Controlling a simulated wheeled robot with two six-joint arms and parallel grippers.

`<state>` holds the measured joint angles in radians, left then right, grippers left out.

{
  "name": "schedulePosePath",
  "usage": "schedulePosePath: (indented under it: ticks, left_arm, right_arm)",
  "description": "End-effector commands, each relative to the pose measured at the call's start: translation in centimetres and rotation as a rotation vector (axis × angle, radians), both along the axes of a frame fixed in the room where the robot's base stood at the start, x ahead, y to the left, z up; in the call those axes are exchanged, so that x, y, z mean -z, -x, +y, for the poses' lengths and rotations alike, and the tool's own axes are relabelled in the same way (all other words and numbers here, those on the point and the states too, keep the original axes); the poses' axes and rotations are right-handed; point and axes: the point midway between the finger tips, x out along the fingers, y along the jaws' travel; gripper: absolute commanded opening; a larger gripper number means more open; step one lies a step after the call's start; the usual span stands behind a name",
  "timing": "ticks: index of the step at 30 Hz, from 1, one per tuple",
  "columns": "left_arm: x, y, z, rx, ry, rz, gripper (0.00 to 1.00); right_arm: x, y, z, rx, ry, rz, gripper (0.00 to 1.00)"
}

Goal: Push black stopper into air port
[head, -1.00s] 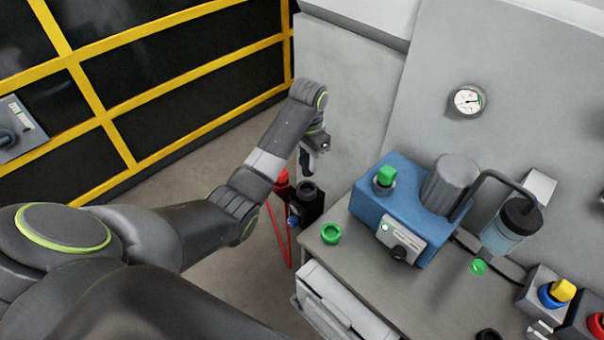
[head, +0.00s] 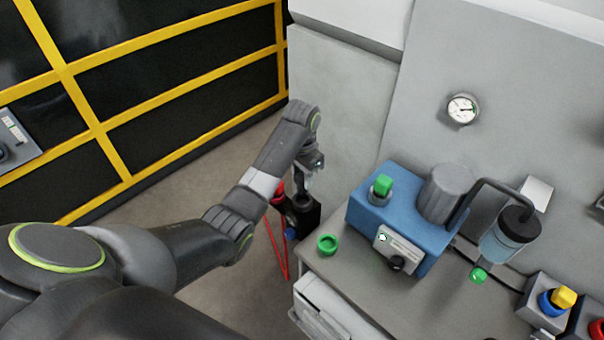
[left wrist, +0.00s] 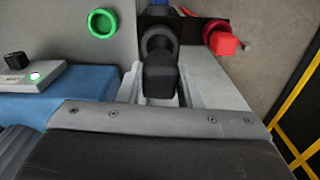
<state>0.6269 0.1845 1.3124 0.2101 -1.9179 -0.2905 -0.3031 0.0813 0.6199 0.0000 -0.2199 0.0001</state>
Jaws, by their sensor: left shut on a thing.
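My left gripper (head: 303,184) points down over the black port block (head: 304,218) at the bench's left edge. In the left wrist view, its pale fingers (left wrist: 160,88) are shut on the black stopper (left wrist: 160,74). The stopper is a dark, square-ended piece. Just beyond it is the round black port collar (left wrist: 157,38), which it partly covers. The stopper lines up roughly with the collar; I cannot tell whether it has entered it. In the head view the stopper is mostly hidden by the gripper. My right gripper is out of view.
A red plug (left wrist: 222,38) sits right beside the black collar in the wrist view. A green ring (head: 328,244) lies on the bench. A blue pump unit (head: 400,215) stands to its right. A pressure gauge (head: 462,108) is on the grey panel.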

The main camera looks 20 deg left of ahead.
Motion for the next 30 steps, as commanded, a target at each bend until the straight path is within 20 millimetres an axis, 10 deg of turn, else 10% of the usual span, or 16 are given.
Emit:
schedulePosePath:
  ticks: [30]
  left_arm:
    - [4.2, 0.0, 0.0, 0.000, 0.000, 0.000, 0.06]
  right_arm:
    - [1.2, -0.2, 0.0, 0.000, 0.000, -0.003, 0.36]
